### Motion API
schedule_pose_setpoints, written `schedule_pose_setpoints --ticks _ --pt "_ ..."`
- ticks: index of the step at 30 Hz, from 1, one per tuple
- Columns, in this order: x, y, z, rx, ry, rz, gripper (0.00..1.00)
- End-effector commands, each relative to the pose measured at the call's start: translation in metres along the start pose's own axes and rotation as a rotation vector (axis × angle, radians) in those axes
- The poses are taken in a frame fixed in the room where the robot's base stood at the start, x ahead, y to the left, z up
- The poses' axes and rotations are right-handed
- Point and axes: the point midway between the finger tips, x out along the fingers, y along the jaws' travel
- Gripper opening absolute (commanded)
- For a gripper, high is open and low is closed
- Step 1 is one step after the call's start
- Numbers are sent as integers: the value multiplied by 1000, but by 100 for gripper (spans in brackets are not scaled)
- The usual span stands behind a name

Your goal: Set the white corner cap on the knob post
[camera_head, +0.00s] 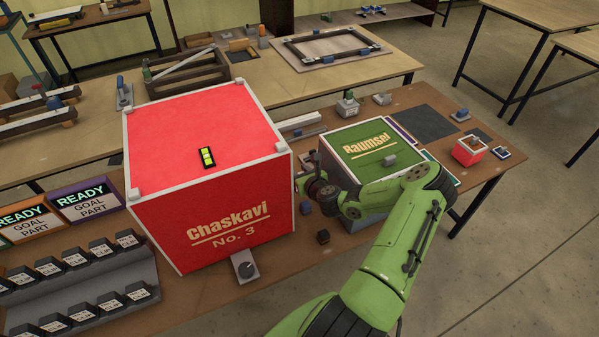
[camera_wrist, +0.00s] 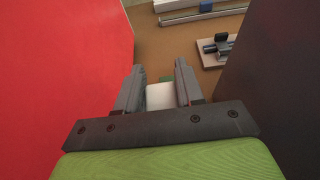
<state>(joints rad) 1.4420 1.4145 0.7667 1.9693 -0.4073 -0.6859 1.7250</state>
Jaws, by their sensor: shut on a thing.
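My gripper (camera_wrist: 158,82) is shut on a white block-like piece, seen as the white corner cap (camera_wrist: 160,97), between its two dark fingers in the wrist view. In the head view my gripper (camera_head: 301,184) is in the gap between the red lightbox (camera_head: 190,140) and the green-topped box (camera_head: 365,145), and the cap is hard to make out. Similar pale caps sit on the red box's top corners, such as the near right one (camera_head: 281,147). A grey plate with a dark round knob (camera_head: 245,268) lies in front of the red box. I cannot tell which thing is the knob post.
The red box (camera_wrist: 60,70) rises close on the left of my gripper, and a dark box side (camera_wrist: 275,95) on the right. Beyond, a plate with a dark clamp-like tool (camera_wrist: 219,48) and pale bars (camera_wrist: 200,14) lie on the table.

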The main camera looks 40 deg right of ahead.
Motion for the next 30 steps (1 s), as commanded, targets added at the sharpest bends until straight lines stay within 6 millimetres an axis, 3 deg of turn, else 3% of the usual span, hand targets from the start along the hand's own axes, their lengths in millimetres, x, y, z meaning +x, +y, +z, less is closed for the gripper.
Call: schedule_pose_setpoints --ticks 18,27,30 --pt "-16 0 38 0 0 0 5" --pt "-16 0 38 0 0 0 5" --pt "-20 0 49 0 0 0 5"
